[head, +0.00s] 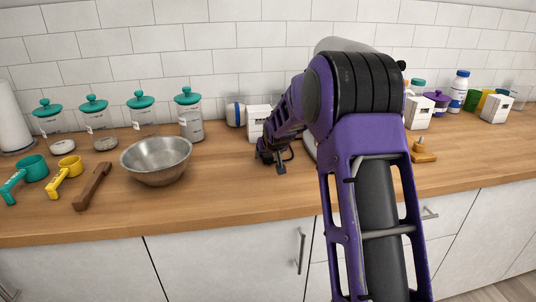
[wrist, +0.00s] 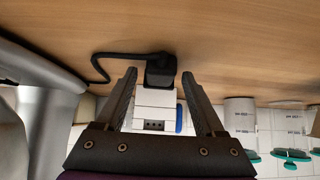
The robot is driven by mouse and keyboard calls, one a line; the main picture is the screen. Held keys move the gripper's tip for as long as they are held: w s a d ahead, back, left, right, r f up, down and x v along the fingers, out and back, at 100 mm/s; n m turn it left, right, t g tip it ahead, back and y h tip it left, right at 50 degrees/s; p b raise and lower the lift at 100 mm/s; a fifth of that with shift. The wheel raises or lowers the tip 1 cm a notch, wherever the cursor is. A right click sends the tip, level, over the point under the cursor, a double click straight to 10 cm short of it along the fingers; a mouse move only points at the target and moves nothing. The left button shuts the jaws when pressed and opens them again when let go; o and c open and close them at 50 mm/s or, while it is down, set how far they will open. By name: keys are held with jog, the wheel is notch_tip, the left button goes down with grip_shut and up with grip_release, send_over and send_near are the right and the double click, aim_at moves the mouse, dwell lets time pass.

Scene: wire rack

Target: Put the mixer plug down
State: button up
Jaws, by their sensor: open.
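The mixer plug (wrist: 160,72) is a black block with a black cable (wrist: 97,68) in the wrist view. It appears to be at the wooden counter surface, between the fingertips of my gripper (wrist: 159,76). The fingers are spread, with a visible gap on each side of the plug. The cable curves left towards a grey body, likely the mixer. In the head view my gripper (head: 274,161) is low over the counter, and my arm hides most of the mixer and plug. A white socket box (wrist: 153,111) appears behind the plug; I cannot tell whether they touch.
A metal bowl (head: 156,161) stands left of my gripper on the counter (head: 225,190). Teal-lidded jars (head: 190,118) line the wall. White boxes (head: 418,113) and a wooden piece (head: 423,152) are to the right. The counter front between bowl and arm is clear.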

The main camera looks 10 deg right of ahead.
jog(key=shift+r+p, duration=0.5)
jog(key=shift+r, duration=0.1)
jog(key=v, duration=1.2)
jog(key=shift+p, duration=0.45)
